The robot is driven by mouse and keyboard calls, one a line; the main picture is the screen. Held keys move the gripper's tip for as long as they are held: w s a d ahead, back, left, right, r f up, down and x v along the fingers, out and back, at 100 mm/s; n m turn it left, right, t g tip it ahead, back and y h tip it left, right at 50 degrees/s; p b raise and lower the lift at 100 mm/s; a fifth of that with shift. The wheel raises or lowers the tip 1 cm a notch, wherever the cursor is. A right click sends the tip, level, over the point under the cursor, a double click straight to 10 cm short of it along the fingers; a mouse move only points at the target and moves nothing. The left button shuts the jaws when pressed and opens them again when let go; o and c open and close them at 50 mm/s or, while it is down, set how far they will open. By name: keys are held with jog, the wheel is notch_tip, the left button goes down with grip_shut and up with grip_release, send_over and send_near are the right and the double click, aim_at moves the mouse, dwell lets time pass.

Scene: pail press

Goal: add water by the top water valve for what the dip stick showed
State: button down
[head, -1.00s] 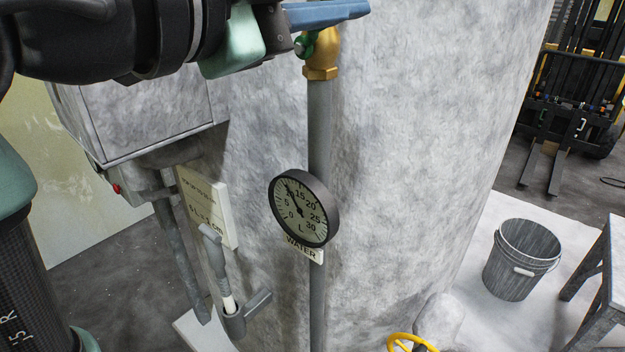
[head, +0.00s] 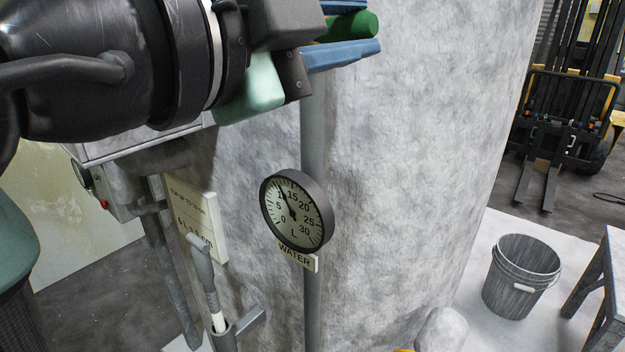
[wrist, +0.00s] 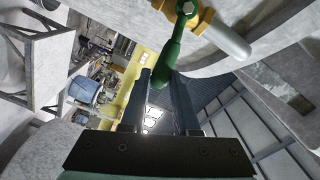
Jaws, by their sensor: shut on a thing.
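My gripper (head: 362,27) is at the top of the grey water pipe (head: 313,130), shut on the green valve lever (head: 350,25). In the wrist view the lever (wrist: 172,60) runs from the brass valve (wrist: 205,25) down between my two blue fingers. In the head view the valve body is hidden behind my gripper. The round gauge (head: 297,212) on the pipe, above a WATER label (head: 298,257), has its needle near 10 L. The dip stick (head: 204,270) stands in a holder (head: 240,328) at the lower left.
A sign (head: 195,215) on the tank (head: 420,130) carries small text I cannot read surely. A grey bucket (head: 522,275) stands on the pale floor beside a stool (head: 600,280). A forklift (head: 565,110) is behind at the right. A control box (head: 95,185) is at the left.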

jog(key=shift+f, duration=0.15)
notch_tip(320, 180, down, 2)
jog(key=shift+d+f+b, duration=0.1)
jog(key=shift+f+b, duration=0.05)
jog(key=shift+b, duration=0.85)
jog(key=shift+c, duration=2.2)
grip_release()
jog(key=shift+o, duration=0.2)
jog(key=shift+w+a, duration=0.1)
jog(key=shift+a, duration=0.1)
jog(key=shift+d, duration=0.15)
